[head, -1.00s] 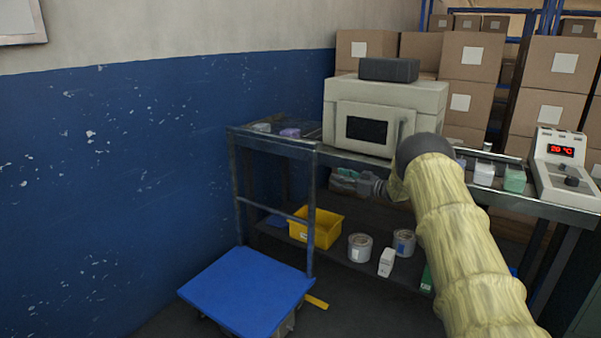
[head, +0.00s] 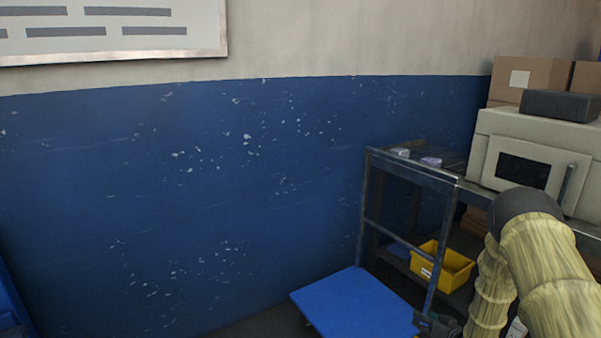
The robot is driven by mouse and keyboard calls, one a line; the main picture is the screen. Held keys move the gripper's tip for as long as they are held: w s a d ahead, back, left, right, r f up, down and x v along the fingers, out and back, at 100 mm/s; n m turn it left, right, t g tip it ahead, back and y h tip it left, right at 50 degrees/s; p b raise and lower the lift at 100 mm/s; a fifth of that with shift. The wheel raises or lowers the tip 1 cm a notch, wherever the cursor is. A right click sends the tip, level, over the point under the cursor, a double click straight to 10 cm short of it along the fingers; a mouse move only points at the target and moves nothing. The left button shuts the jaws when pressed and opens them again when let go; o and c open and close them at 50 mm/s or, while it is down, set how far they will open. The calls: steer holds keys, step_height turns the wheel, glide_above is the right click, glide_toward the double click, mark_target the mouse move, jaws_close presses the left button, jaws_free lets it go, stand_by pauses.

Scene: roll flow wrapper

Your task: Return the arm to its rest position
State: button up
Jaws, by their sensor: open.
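My arm, in a yellowish ribbed sleeve with a dark elbow cap (head: 525,202), fills the lower right of the head view, bent with its forearm hanging down. My gripper (head: 427,322) is a small dark shape at the bottom edge, at the right corner of the blue platform in the picture. It is open, and I see nothing held in it. Part of it is cut off by the frame edge. I cannot tell its distance from the platform.
A blue platform (head: 352,303) stands low before the metal workbench (head: 412,171). A yellow bin (head: 452,268) sits on the lower shelf. A beige oven-like machine (head: 545,132) with a dark box (head: 560,105) stands on top. A blue-painted wall (head: 200,200) runs along the left.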

steer(key=s+a+f+g+h, duration=0.1)
steer(key=s+a+f+g, duration=0.4)
steer(key=s, duration=0.8)
steer(key=s+a+f+g+h, duration=0.1)
steer(key=s+a+f, duration=0.4)
steer(key=s, duration=0.7)
steer(key=s+a+f+g, duration=0.3)
steer(key=s+a, duration=0.4)
steer(key=s, duration=0.6)
steer(key=s+a+r+g+h, duration=0.1)
steer(key=s+r+g, duration=0.1)
steer(key=s, duration=0.6)
steer(key=s+a+r+g, duration=0.2)
steer(key=s, duration=0.7)
step_height(320, 180, up, 19)
steer(key=p, duration=2)
steer(key=shift+w+d+r, duration=0.15)
steer(key=shift+w+r, duration=0.05)
steer(key=shift+w, duration=0.05)
